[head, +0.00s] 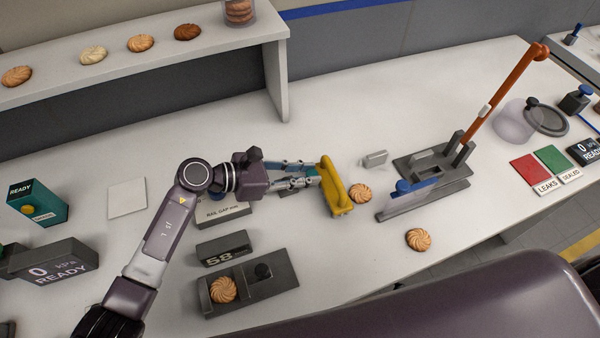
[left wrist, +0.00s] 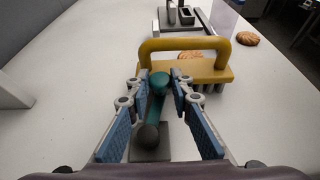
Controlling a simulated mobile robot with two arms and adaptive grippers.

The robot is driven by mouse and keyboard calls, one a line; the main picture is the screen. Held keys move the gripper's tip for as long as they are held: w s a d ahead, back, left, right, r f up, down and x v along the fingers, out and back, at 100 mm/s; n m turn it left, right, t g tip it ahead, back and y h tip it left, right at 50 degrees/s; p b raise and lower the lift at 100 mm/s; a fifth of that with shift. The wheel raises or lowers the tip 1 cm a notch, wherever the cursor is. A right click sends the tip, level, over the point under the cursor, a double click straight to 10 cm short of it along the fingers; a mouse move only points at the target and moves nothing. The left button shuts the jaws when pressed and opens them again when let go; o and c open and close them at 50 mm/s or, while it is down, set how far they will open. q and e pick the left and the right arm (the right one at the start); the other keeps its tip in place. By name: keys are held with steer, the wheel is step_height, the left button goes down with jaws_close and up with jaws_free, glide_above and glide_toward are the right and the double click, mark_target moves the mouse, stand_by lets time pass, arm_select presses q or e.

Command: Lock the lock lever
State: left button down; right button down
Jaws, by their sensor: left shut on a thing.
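A teal lever with a rounded top (left wrist: 160,82) shows between the fingers in the left wrist view, with a dark ball at its near end, over a small grey plate (left wrist: 170,155). It looks like the lock lever. My left gripper (head: 314,176) is around it, one blue pad on each side; it also shows in the left wrist view (left wrist: 157,95). In the head view the fingers largely hide the lever. A yellow handled tool (head: 328,184) stands just beyond the fingertips; it also shows in the left wrist view (left wrist: 220,72). My right gripper is not in view.
A grey box marked RAIL GAP (head: 222,214) lies below my left wrist. A grey fixture (head: 395,207) with an orange arm (head: 505,90) stands to the right. Biscuits (head: 360,193) (head: 418,240) lie near it. The bench behind my gripper is clear.

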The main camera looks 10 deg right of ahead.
arm_select(q)
steer(key=c, duration=1.7)
jaws_free()
steer(key=v, duration=1.2)
